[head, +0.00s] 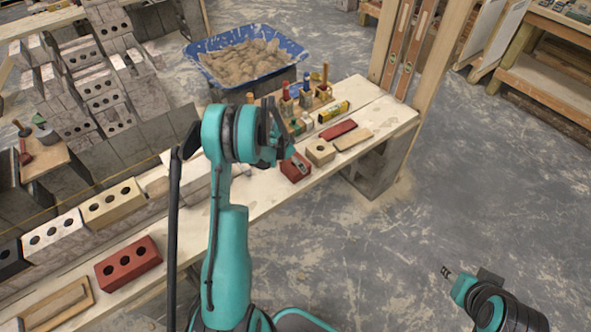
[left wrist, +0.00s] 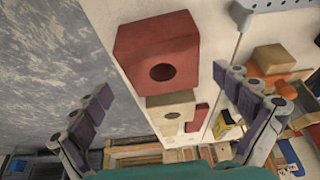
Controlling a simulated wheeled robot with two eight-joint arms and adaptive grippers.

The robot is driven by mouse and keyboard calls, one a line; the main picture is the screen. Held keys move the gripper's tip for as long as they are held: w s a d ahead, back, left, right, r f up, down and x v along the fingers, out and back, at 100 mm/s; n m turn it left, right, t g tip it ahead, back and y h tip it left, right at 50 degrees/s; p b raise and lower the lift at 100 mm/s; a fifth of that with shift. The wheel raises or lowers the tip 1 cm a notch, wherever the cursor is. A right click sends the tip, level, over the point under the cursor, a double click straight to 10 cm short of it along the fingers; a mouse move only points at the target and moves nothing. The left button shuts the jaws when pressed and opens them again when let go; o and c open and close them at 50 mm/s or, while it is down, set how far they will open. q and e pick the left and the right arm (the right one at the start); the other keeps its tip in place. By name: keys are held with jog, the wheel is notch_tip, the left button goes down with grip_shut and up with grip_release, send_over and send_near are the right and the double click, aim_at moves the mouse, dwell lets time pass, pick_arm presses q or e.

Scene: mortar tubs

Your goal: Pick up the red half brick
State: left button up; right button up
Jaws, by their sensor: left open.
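The red half brick (head: 296,170) lies on the pale plank bench, just below and right of my left gripper (head: 277,143) in the head view. In the left wrist view the red half brick (left wrist: 158,50) shows one round hole, near the top middle. My left gripper is open and empty, its two fingers spread to the left and right below the brick in that picture. The brick is apart from both fingers. My right gripper (head: 447,272) is at the lower right over the floor, small and seen edge-on; its jaws cannot be made out.
A tan half brick (head: 320,152) lies close beyond the red one, then a thin red piece (head: 338,131) and a wooden piece (head: 354,140). Tools and a yellow level (head: 334,112) stand behind. A full red brick (head: 128,263) lies at left. A blue tub (head: 205,75) holds mortar.

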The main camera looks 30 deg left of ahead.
aim_at(295, 166)
pick_arm(q)
jog(key=b+x, duration=0.1)
jog(key=x, duration=0.1)
jog(key=b+x, duration=0.1)
jog(key=x, duration=0.1)
jog(key=shift+a+f, duration=0.15)
jog(key=shift+f, duration=0.25)
jog(key=shift+r, duration=0.1)
jog(key=c, duration=1.9)
jog(key=shift+r, duration=0.2)
